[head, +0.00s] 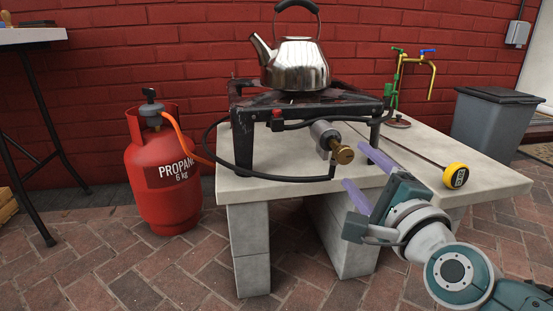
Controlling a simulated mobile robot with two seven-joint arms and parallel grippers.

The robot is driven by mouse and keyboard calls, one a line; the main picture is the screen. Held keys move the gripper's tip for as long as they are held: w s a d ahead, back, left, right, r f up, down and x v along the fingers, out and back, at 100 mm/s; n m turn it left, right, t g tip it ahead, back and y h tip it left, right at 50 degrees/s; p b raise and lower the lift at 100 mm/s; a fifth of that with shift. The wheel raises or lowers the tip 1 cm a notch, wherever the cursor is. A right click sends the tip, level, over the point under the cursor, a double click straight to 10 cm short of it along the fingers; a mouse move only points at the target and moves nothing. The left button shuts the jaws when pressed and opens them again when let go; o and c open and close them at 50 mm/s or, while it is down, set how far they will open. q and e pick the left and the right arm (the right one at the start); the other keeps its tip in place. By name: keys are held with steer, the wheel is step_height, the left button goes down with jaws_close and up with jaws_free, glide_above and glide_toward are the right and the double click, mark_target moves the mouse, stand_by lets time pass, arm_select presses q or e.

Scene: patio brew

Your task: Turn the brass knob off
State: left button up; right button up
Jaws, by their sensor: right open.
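The brass knob (343,154) sits at the front end of a grey valve (323,135) below the front edge of the black burner stand (310,104). A steel kettle (297,62) stands upright on the stand. My right gripper (355,166) is open and empty, with its two purple fingers pointing up and left. Its upper fingertip shows just right of the knob and its lower one just below it. I cannot tell whether either finger touches the knob. Whether a flame burns under the kettle cannot be made out. My left gripper is not in view.
A red propane cylinder (166,172) stands left on the brick floor, with an orange hose (183,136) leading to the burner. A black hose hangs by the valve. A yellow tape-like dial (455,176) lies on the concrete slab (490,182). A grey bin (490,124) stands behind right.

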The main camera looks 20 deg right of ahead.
steer(key=p+v, duration=0.1)
steer(key=v, duration=0.3)
steer(key=shift+s, duration=0.35)
steer(key=s+a+r+n+g+y+p, duration=0.3)
steer(key=a+r+n+p, duration=0.25)
steer(key=r+p, duration=0.6)
steer(key=s+a+r+n+g+y+p, duration=0.25)
steer(key=a+r+n+p, duration=0.35)
steer(key=r+p, duration=0.55)
steer(key=s+a+r+n+g+y+p, duration=0.35)
steer(key=r+n+p, duration=0.45)
steer(key=p, duration=0.6)
steer(key=s+d+r+n+g+h+p, duration=0.15)
steer(key=s+r+p, duration=0.25)
steer(key=r+p, duration=0.45)
steer(key=s+d+r+n+g+h+p, duration=0.1)
steer(key=s+r+n+g+p, duration=0.2)
steer(key=r+p, duration=0.55)
steer(key=s+d+r+n+h+p, duration=0.1)
steer(key=s+r+n+h+p, duration=0.1)
steer(key=s+r+p, duration=0.55)
step_height(320, 180, up, 35)
steer(key=w+p, duration=0.2)
steer(key=p, duration=3.2)
steer(key=shift+d, duration=0.1)
